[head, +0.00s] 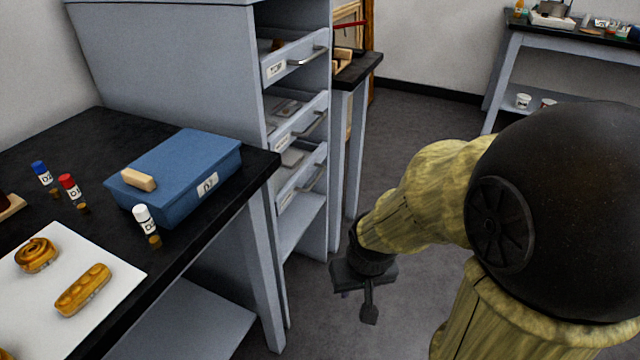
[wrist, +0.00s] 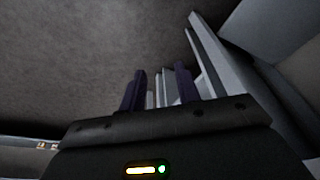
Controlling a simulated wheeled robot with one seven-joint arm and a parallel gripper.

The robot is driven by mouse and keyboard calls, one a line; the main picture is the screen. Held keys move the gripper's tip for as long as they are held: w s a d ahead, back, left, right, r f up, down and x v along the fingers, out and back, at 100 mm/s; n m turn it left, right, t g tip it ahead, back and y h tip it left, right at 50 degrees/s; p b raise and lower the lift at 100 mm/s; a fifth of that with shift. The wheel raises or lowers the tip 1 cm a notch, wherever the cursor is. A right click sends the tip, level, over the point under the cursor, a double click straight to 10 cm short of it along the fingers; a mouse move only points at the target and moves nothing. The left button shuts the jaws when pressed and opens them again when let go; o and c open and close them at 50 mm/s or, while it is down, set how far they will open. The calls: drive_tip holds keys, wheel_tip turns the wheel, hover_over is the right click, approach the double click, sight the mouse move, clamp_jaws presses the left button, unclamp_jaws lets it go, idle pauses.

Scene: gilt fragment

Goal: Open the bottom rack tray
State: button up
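The grey rack (head: 185,55) stands behind the black table, with three labelled trays stacked in its open front. The bottom rack tray (head: 300,184) has a pale front with a label and a bar handle; I cannot tell whether it is fully in. The middle tray (head: 297,126) and top tray (head: 292,62) are above it. My gripper (head: 368,304) points downward over the floor, to the right of and lower than the bottom tray, apart from it. In the wrist view my gripper (wrist: 159,78) has its two dark fingers spread, with nothing visible between them.
A narrow dark-topped table (head: 358,68) stands just beyond the rack. Another table (head: 560,40) is at the far right. Grey floor (head: 415,120) is clear between them.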

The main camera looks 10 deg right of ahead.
sight(315, 182)
drive_tip(key=w+a+f+m+t+h+b, duration=0.2)
drive_tip(key=w+m+t, duration=0.3)
drive_tip(key=w+m, duration=0.2)
drive_tip(key=w+a+f+m+t+h+b, duration=0.1)
drive_tip(key=w+a+f+m+t+b, duration=0.1)
drive_tip(key=w+m+t, duration=0.4)
drive_tip(key=w+a+f+m+t+h+b, duration=0.2)
drive_tip(key=w+f+m+t, duration=0.2)
drive_tip(key=w+m, duration=0.5)
drive_tip(key=m+t, duration=0.2)
drive_tip(key=m, duration=0.3)
drive_tip(key=shift+f+h, duration=0.2)
drive_tip(key=shift+h, duration=0.1)
drive_tip(key=shift+w+d, duration=0.1)
drive_tip(key=b+x, duration=0.3)
drive_tip(key=x, duration=1.4)
drive_tip(key=shift+w, duration=0.2)
